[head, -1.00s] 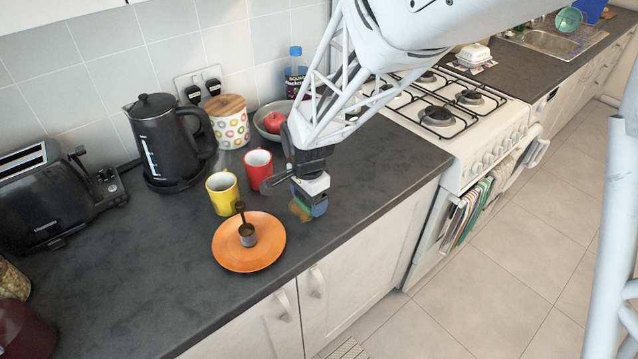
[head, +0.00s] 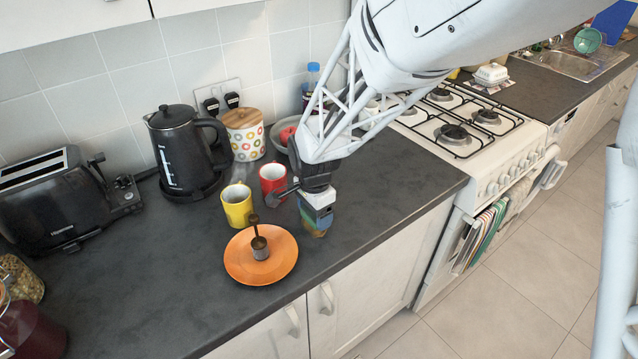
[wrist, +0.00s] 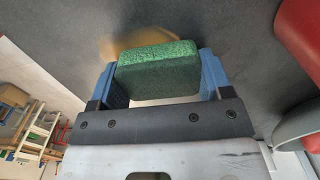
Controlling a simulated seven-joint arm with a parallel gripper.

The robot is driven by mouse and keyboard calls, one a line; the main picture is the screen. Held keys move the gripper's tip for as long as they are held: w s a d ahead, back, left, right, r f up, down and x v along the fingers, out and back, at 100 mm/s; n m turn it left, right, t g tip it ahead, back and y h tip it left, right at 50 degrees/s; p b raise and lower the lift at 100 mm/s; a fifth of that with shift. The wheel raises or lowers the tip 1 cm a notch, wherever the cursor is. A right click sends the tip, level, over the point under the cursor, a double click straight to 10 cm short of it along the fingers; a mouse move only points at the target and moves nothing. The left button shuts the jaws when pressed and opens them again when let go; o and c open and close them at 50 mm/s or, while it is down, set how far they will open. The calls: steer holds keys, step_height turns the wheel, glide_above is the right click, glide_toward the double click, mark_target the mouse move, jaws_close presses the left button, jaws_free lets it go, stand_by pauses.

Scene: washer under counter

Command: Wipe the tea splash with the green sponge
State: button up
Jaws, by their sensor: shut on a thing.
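My gripper (head: 317,212) is shut on the green sponge (wrist: 158,70). In the wrist view, the sponge sits between the two blue fingers. In the head view, the gripper points down over the dark counter, right of the orange plate and in front of the red mug. The sponge (head: 318,222) is low at the counter surface there, mostly hidden by the fingers. The tea splash (wrist: 128,42) shows in the wrist view as a brownish patch on the counter, just beyond the sponge and partly hidden by it. I cannot tell whether the sponge touches the counter.
A yellow mug (head: 237,205) and red mug (head: 272,179) stand close behind. A kettle (head: 180,150), patterned jar (head: 244,140) and toaster (head: 45,205) stand further back. The counter's front edge is near; bare counter lies to the right.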

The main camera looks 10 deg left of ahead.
steer(key=shift+w+d+f, duration=0.1)
steer(key=shift+w+d, duration=0.8)
steer(key=shift+w+d+r, duration=0.2)
steer(key=shift+w+d, duration=0.05)
steer(key=shift+w+d+f, duration=0.15)
steer(key=shift+w+d, duration=0.1)
steer(key=shift+w+d+r, duration=0.1)
steer(key=shift+d+r, duration=0.05)
steer(key=shift+r, duration=0.45)
steer(key=shift+w+d+r, duration=0.1)
steer(key=shift+r, duration=3.4)
